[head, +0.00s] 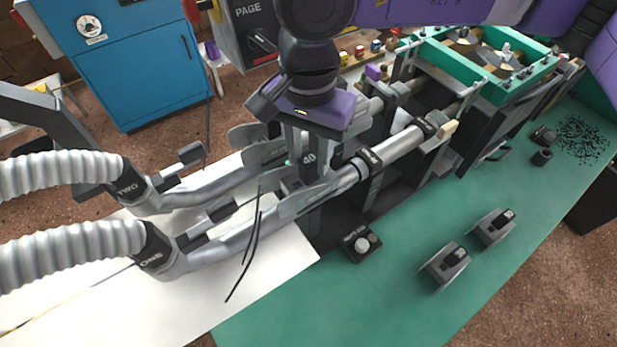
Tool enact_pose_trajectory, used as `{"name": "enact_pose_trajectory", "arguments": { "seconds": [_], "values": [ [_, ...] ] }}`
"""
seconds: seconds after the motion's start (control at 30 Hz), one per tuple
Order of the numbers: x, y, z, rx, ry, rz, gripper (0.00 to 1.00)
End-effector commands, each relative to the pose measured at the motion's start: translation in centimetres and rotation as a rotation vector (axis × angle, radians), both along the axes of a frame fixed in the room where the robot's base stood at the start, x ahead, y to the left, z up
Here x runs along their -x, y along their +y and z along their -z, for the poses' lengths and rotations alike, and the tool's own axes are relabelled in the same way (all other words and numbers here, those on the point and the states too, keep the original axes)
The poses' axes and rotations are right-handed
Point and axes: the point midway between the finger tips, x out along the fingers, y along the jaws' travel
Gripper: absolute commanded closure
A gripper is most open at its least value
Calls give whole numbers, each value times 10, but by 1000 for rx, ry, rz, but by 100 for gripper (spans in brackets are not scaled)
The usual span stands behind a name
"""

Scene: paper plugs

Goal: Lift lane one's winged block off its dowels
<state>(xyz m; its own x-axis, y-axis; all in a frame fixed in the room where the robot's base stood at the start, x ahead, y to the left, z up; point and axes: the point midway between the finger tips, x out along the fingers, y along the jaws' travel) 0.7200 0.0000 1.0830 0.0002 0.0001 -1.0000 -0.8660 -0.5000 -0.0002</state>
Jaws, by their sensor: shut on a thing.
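My gripper (306,165) hangs down from the purple and black wrist, in the middle of the head view. It is shut on a grey block marked 40 (308,158), which I take to be lane one's winged block. A flat grey wing (312,195) shows at its lower side, beside lane one's pipe. Lane one's metal pipe (205,258), labelled ONE, runs from the lower left toward the block. Lane two's pipe (180,196), labelled TWO, lies behind it. The dowels are hidden, so I cannot tell whether the block still sits on them.
Two small grey blocks (446,266) (492,228) lie on the green bench top (380,310). A green frame (490,60) stands at the back right. Thin black strips (246,255) hang over the white paper (265,270).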

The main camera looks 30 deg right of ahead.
Motion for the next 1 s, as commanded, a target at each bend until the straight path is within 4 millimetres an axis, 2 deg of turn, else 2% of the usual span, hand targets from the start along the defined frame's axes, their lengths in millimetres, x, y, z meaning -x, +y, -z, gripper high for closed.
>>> {"name": "enact_pose_trajectory", "arguments": {
  "seconds": [1.0],
  "values": [
    [0, 0, -10, 0, -1, 0, 100]
  ]
}}
